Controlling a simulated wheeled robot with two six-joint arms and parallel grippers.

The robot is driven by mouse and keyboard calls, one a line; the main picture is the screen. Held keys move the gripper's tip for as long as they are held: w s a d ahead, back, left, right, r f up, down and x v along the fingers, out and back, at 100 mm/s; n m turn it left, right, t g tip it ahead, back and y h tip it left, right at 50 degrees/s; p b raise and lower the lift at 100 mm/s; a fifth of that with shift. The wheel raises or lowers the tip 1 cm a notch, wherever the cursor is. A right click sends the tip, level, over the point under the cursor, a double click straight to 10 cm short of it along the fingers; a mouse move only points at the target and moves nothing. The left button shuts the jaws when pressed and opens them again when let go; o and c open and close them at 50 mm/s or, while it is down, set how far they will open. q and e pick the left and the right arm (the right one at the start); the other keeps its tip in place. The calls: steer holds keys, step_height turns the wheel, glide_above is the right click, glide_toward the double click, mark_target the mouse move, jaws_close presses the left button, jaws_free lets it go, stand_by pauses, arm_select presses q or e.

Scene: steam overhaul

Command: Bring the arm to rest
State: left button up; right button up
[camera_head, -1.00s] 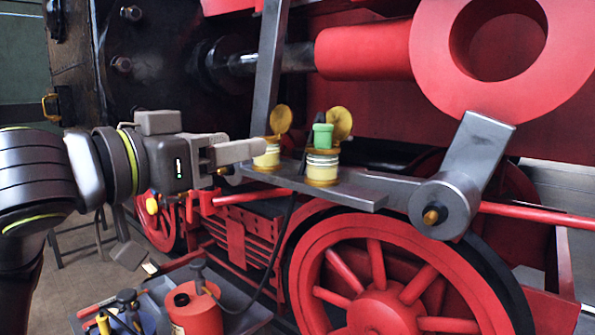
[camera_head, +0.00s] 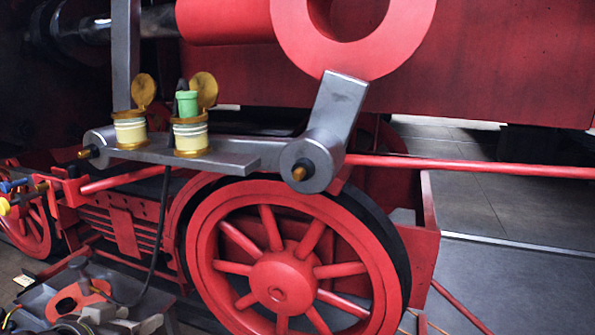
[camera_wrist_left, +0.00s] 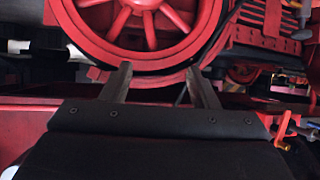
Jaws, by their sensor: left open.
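My left gripper (camera_head: 135,318) shows at the bottom left of the head view, low in front of the tray and well below the oil cups. In the left wrist view its two fingers (camera_wrist_left: 161,85) stand apart with nothing between them, facing a red spoked wheel. Most of the left arm is out of the head view. My right gripper is in neither view.
Two cream cups with open brass lids, left (camera_head: 130,130) and right (camera_head: 191,135), stand on a grey bar (camera_head: 225,161); a green piece sits in the right one. A red can (camera_head: 75,297) is partly hidden by the gripper. The red wheel (camera_head: 282,283) is close by. Floor is clear at right.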

arm_select(q)
steer(key=s+a+f+n+g+y, duration=0.3)
steer(key=s+f+g, duration=0.5)
steer(key=s+f, duration=1.8)
step_height(320, 180, down, 24)
steer(key=a+r+g+p, duration=0.1)
steer(key=p, duration=0.1)
steer(key=s+d+f+g+p, duration=0.1)
steer(key=s+f, duration=1.3)
steer(key=shift+f+m+g, duration=0.2)
steer(key=shift+m+g, duration=0.1)
steer(key=shift+m, duration=0.1)
